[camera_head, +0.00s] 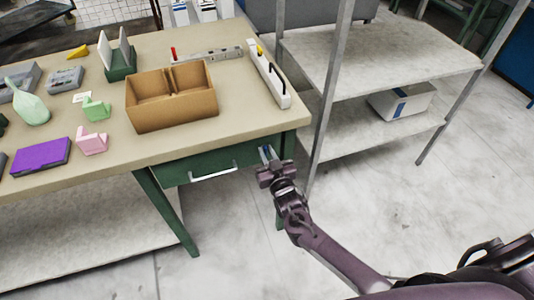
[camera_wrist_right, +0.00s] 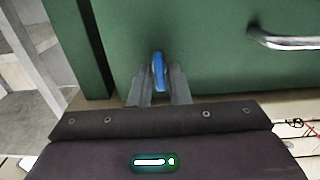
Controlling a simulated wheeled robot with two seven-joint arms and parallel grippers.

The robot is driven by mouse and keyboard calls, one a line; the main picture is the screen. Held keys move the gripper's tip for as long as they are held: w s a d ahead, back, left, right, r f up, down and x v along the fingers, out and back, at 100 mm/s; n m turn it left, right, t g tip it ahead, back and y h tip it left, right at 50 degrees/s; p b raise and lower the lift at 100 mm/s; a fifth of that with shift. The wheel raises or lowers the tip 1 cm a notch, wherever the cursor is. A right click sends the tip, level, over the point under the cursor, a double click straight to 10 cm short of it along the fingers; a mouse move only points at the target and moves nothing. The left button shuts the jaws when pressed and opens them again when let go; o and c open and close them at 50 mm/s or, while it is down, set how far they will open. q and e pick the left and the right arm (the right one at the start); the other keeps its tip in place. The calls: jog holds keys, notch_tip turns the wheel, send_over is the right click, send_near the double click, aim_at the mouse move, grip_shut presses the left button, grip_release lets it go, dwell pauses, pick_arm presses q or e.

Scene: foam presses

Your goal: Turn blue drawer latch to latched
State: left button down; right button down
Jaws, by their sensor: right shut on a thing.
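The blue drawer latch (camera_wrist_right: 158,72) is a small blue tab on the green drawer front (camera_wrist_right: 200,50). In the right wrist view it stands upright between the two grey fingers of my right gripper (camera_wrist_right: 160,90), which are closed on it. In the head view the latch (camera_head: 267,152) shows at the right end of the green drawer, just beyond my right gripper (camera_head: 270,165). The drawer looks shut. Its metal handle (camera_head: 214,172) is left of the latch in the head view. The gripper partly hides the latch's base. My left gripper is not in view.
The tabletop (camera_head: 215,120) holds a divided cardboard box (camera_head: 172,97), a purple box (camera_head: 40,157), a white level-like case (camera_head: 268,75) and several small objects. A grey metal shelf (camera_head: 365,55) stands close on the right. The floor in front is clear.

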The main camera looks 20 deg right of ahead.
jog(key=shift+n, duration=0.3)
jog(key=n, duration=0.3)
jog(key=n+p, duration=0.1)
jog(key=n, duration=0.4)
jog(key=shift+a, duration=0.1)
jog(key=n+p, duration=0.1)
jog(key=n, duration=0.8)
jog(key=shift+f, duration=0.2)
jog(key=shift+a+n, duration=0.1)
jog(key=shift+n, duration=0.2)
jog(key=c, duration=1.5)
grip_release()
